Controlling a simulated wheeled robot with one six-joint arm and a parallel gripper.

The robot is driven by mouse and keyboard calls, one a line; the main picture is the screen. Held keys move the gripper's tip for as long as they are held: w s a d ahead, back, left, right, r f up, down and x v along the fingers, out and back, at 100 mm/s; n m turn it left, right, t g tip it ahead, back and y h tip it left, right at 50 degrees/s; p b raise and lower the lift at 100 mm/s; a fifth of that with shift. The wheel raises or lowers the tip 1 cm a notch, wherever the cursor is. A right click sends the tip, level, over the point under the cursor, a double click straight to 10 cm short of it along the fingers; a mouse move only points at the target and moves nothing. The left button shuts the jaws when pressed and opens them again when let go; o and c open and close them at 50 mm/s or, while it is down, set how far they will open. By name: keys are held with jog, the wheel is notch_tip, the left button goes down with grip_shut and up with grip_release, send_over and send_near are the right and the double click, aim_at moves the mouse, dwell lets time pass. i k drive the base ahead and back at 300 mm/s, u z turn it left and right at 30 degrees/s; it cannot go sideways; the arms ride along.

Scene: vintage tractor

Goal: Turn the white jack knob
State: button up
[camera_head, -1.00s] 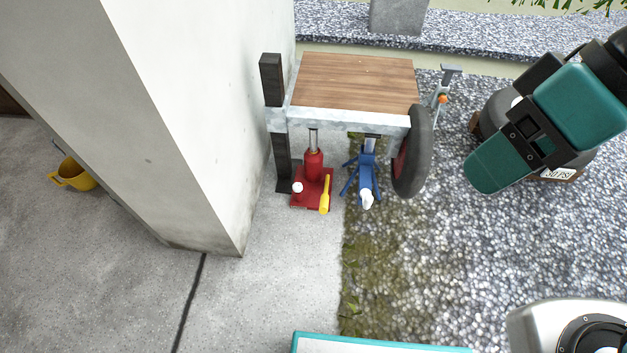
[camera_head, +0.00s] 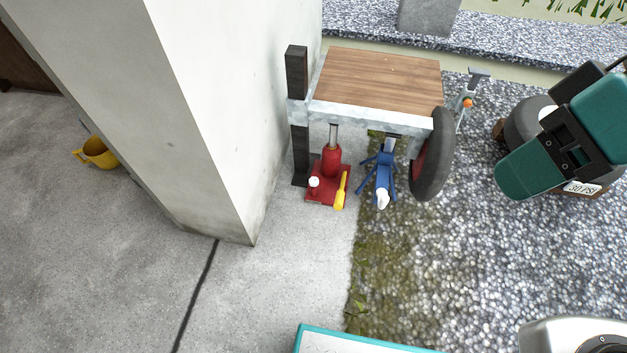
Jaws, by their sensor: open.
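A red bottle jack (camera_head: 331,160) stands on its red base under the wooden-topped trailer, close to the white wall. A small white knob (camera_head: 314,182) sits at the left front of that base. A yellow lever (camera_head: 341,190) lies at its right front. To the right stands a blue jack (camera_head: 384,170) with splayed legs and a white end piece (camera_head: 382,199) facing me. I cannot tell from the picture alone which white piece the task means.
The white wall corner (camera_head: 205,120) stands left of the jacks. The trailer deck (camera_head: 380,78) overhangs them, with a tyre (camera_head: 434,155) at right. Concrete in front is clear. A teal part (camera_head: 530,172), probably my arm, is at right. A yellow cup (camera_head: 98,152) lies far left.

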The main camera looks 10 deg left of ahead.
aim_at(314, 182)
jog(key=u, duration=0.05)
jog(key=k, duration=0.6)
jog(key=u, duration=0.6)
jog(key=i, duration=1.3)
jog(key=z, duration=0.05)
